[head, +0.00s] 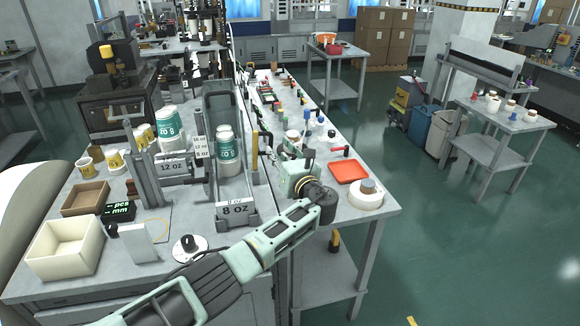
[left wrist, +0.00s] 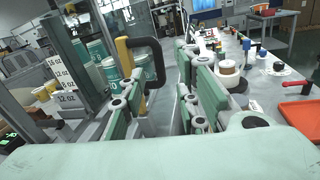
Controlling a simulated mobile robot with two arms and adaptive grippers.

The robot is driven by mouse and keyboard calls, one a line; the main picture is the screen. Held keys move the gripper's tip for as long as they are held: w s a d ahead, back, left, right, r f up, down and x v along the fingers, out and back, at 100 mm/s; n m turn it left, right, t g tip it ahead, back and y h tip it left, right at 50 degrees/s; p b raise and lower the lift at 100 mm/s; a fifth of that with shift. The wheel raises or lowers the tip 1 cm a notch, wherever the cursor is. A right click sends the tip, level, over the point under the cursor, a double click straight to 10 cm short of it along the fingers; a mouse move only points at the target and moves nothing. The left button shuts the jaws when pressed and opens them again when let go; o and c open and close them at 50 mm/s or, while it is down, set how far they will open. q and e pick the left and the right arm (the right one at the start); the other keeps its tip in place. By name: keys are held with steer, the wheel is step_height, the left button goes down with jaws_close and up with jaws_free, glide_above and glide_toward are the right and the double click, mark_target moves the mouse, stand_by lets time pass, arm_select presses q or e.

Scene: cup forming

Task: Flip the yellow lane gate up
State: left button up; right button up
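The yellow lane gate (head: 255,138) is an upright yellow bar at the right side of the 8 oz lane, beside the tall cups. In the left wrist view the yellow bar (left wrist: 125,56) stands upright with a black looped handle (left wrist: 158,62) on its right side. My left gripper (head: 286,164) is just right of the gate in the head view. In the left wrist view its green fingers (left wrist: 160,84) are spread apart, with the handle seen beyond and between them. Whether they touch it I cannot tell. My right gripper is not in view.
White-and-green cups (head: 228,152) stand in the 8 oz lane (head: 237,210), next to the 12 oz lane (head: 174,166). A red tray (head: 349,171) and a white round container (head: 366,194) sit right of the gripper. A cream box (head: 65,248) is at front left.

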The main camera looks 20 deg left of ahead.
arm_select(q)
steer(key=v, duration=0.8)
